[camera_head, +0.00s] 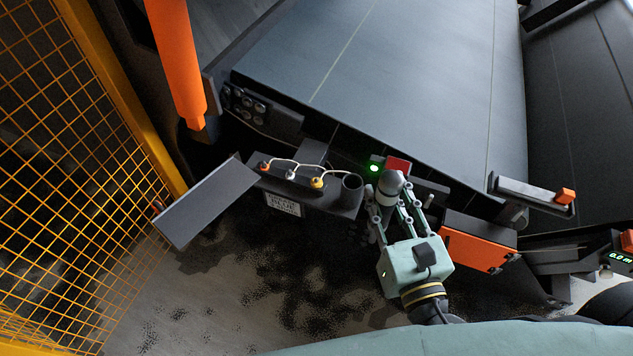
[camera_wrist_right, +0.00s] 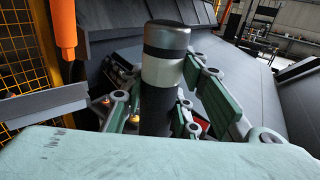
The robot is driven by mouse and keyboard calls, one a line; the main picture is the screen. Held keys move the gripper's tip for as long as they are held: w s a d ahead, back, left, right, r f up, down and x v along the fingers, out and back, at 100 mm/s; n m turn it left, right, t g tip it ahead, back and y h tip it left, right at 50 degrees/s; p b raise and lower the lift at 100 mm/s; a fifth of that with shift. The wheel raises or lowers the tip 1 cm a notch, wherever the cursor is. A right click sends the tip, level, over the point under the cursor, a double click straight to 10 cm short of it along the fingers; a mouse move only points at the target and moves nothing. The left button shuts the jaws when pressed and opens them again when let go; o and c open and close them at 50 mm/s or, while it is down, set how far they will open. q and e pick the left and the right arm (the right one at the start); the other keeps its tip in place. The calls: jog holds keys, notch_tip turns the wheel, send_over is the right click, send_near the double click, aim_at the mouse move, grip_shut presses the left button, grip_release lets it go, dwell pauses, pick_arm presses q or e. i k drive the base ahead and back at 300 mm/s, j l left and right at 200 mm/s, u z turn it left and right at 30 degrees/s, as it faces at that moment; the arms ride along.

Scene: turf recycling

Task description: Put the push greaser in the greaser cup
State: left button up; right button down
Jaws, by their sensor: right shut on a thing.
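The push greaser (camera_head: 390,183) is a grey cylinder with a paler band. My right gripper (camera_head: 391,203) is shut on it, and it stands up between the fingers just right of the greaser cup. The greaser cup (camera_head: 351,190) is a dark round holder with an open top at the right end of the dark ledge. The greaser is apart from the cup in the picture; its lower end is hidden. My left gripper is out of view.
The dark ledge (camera_head: 330,199) carries small coloured fittings with pale hoses, a label and an open lid (camera_head: 207,203) at left. A green light (camera_head: 374,168) and red block (camera_head: 397,164) sit behind the gripper. An orange box (camera_head: 478,245) is right; yellow mesh fencing stands left.

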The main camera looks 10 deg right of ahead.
aim_at(349, 200)
jog(key=i+j+z, duration=0.35)
jog(key=j, duration=0.25)
jog(key=i+j+z, duration=0.15)
jog(key=j, duration=0.2)
jog(key=i+j+z, duration=0.2)
jog(key=j, duration=0.15)
